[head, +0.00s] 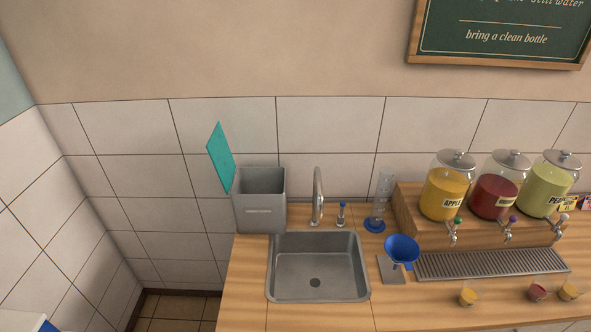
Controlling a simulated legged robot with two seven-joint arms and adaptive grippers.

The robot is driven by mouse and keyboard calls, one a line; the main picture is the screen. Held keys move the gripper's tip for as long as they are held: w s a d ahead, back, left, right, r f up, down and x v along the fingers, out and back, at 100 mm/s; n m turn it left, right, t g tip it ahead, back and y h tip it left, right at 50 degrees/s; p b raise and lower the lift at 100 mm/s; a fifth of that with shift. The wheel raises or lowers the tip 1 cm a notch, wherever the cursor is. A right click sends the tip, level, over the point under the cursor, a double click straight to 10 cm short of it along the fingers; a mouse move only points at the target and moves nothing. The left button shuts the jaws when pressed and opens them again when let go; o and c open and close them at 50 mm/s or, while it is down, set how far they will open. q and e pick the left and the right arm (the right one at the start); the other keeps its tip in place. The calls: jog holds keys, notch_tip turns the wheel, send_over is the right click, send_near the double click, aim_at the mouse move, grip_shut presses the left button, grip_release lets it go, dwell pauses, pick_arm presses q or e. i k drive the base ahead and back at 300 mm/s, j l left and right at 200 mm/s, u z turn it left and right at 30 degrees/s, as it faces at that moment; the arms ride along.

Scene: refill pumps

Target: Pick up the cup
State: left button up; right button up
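I cannot make out a plain cup with certainty. A tall clear vessel (383,192) with a blue base stands upright behind the sink's right side. A blue funnel-shaped bowl (402,247) sits on a small grey stand (390,271) to the right of the sink. Neither of my grippers shows in the head view.
A steel sink (317,282) with a tap (318,198) is set in the wooden counter (420,310). Several drink dispensers (443,190) stand on a wooden block above a drip grate (490,263). Bare counter lies front centre.

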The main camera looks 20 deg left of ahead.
aim_at(574, 286)
jog(key=z, duration=1.6)
